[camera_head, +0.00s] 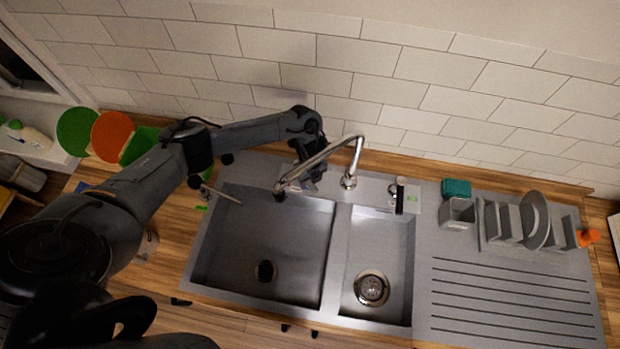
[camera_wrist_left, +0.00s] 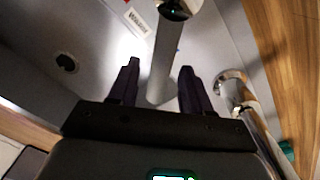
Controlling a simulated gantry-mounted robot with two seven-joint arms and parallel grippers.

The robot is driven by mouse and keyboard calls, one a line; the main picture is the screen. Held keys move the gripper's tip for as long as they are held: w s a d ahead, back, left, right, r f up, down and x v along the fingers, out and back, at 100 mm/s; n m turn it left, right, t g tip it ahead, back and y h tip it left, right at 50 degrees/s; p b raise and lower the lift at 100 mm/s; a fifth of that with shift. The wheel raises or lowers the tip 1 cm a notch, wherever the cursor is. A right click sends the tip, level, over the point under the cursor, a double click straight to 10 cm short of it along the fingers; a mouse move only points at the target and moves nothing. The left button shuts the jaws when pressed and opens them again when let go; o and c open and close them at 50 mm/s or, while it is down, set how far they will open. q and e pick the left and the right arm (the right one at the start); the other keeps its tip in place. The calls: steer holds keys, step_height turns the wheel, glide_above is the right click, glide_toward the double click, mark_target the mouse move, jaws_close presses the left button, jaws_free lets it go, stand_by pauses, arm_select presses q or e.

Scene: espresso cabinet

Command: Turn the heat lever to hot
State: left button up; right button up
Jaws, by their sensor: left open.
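A chrome faucet (camera_head: 335,148) arches over the back of the double sink. My left gripper (camera_head: 308,180) is at the back of the large basin, beside the faucet spout. The left wrist view shows its two dark fingers (camera_wrist_left: 158,88) open and apart, with a grey pipe (camera_wrist_left: 165,55) in line with the gap; contact cannot be told. A small upright fitting (camera_head: 399,190) with a black part and a green mark stands right of the faucet. A thin metal lever (camera_head: 222,195) with green marks beside it lies at the left back corner. I cannot tell which is the heat lever. My right gripper is not in view.
The large basin (camera_head: 225,240) and small basin (camera_head: 398,250) are empty. A dish rack (camera_head: 490,235) with a plate (camera_head: 535,220), a grey caddy (camera_head: 457,212) and a teal block (camera_head: 456,188) stand at the right. The tiled wall (camera_head: 420,60) is close behind the sink.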

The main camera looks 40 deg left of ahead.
arm_select(q)
steer(key=shift+c, duration=0.3)
jaws_close()
